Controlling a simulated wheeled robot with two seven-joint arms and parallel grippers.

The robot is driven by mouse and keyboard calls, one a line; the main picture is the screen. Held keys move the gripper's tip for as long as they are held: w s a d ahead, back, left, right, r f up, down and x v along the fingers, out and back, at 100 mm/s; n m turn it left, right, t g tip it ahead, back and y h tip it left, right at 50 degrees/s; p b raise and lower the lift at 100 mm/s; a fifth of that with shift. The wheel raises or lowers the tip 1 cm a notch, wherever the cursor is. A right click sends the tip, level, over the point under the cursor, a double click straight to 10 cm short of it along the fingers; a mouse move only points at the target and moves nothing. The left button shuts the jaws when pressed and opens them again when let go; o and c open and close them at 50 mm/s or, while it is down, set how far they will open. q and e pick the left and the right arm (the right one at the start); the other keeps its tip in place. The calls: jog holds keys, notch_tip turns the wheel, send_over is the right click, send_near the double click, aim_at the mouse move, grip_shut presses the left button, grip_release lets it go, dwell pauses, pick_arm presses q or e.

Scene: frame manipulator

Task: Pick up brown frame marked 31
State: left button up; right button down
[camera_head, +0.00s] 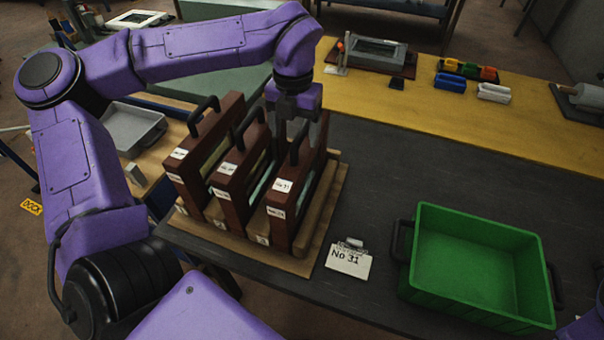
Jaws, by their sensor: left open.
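Three brown frames with black top handles stand upright side by side on a wooden rack (325,215). The right-hand brown frame (280,232) bears a white label that appears to read No 31. The middle frame (232,202) and the left frame (188,182) have labels too small to read surely. My left gripper (299,138) is open, pointing down over the right-hand frame, with its fingers about the height of that frame's black handle (297,148). Whether the fingers touch the handle cannot be told. My right gripper is not in view.
A white card (349,261) reading No 31 lies on the dark table, right of the rack. A green crate (478,262) with black handles stands empty at the right. Small coloured bins (449,81) sit on the yellow strip behind. Dark table lies clear between.

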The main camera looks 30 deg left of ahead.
aim_at(302, 148)
pick_arm(q)
jog(key=f, duration=0.2)
jog(key=w+f+p, duration=0.2)
jog(key=f, duration=0.1)
jog(key=shift+d+f, duration=0.35)
jog(key=shift+d, duration=0.05)
jog(key=shift+f, duration=0.1)
jog(key=shift+s+a, duration=0.1)
jog(key=shift+s, duration=0.2)
jog(key=shift+c, duration=0.6)
jog(key=shift+w, duration=0.15)
grip_shut()
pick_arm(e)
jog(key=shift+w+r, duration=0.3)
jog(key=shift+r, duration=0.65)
